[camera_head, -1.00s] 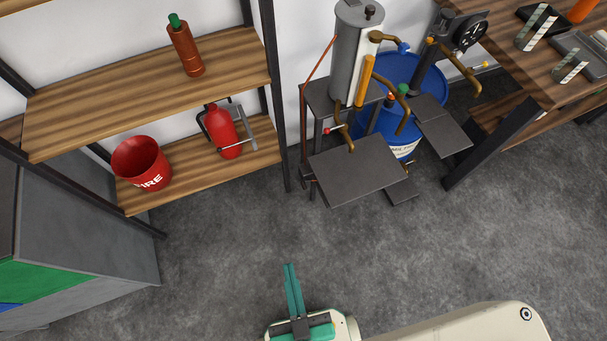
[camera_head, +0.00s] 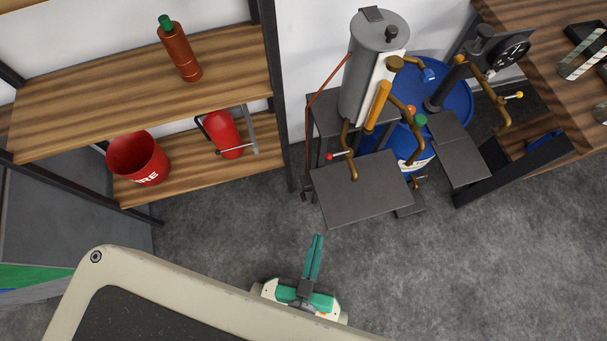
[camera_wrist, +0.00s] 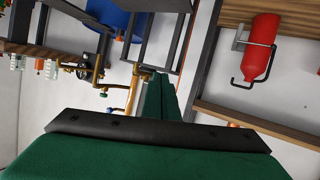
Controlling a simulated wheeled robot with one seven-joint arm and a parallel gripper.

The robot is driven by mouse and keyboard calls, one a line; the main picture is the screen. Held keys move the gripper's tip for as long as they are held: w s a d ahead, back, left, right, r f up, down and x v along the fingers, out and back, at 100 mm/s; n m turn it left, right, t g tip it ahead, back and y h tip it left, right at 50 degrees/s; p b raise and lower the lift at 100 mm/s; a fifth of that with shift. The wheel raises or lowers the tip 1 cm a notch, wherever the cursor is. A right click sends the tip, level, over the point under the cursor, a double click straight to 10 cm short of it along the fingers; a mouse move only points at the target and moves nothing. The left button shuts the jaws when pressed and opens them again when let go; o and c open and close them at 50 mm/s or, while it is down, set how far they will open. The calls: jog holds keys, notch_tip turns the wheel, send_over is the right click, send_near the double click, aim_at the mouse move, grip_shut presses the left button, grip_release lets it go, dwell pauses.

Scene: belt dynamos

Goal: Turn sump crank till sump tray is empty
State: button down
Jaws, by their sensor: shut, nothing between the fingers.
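A grey cylinder tank (camera_head: 367,75) stands on a dark stand, with an orange sight tube (camera_head: 377,105) and several brass pipes with small coloured knobs. A flat dark plate (camera_head: 360,188) sits below its outlet, bare on top. A blue drum (camera_head: 446,97) stands behind. No part is clearly marked as the sump crank or sump tray, so I cannot tell which they are. My gripper (camera_head: 317,237) is shut and empty, in front of the flat plate and apart from it. In the wrist view its green fingers (camera_wrist: 161,97) are together, with brass pipes (camera_wrist: 130,88) beyond.
A wooden shelf (camera_head: 130,90) at left holds a brown bottle (camera_head: 180,50), a red fire bucket (camera_head: 138,158) and a fire extinguisher (camera_head: 223,133). A wooden workbench (camera_head: 540,70) is at right. The grey floor (camera_head: 470,270) in front is open.

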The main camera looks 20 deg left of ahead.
jog(key=w+a+f+n+g, duration=0.25)
jog(key=f+n, duration=0.25)
jog(key=f, duration=0.5)
jog(key=w+a+f+n+g, duration=0.2)
jog(key=w+f+n+g, duration=0.15)
jog(key=f, duration=0.65)
jog(key=w+a+f+n+g, duration=0.2)
jog(key=w+f+n, duration=0.3)
jog(key=f, duration=0.4)
jog(key=w+a+f+n+g+h, duration=0.1)
jog(key=w+a+n+h, duration=0.15)
jog(key=a+n, duration=0.3)
jog(key=w+a+n+g+h, duration=0.1)
jog(key=a+n+g+h, duration=0.1)
jog(key=a+n+h, duration=0.35)
jog(key=w+d+f+m+y, duration=0.1)
jog(key=w+d+f, duration=0.3)
jog(key=d+f, duration=0.1)
jog(key=shift+w+f+m+y, duration=0.15)
jog(key=shift+w+m+y, duration=0.2)
jog(key=shift+y, duration=0.05)
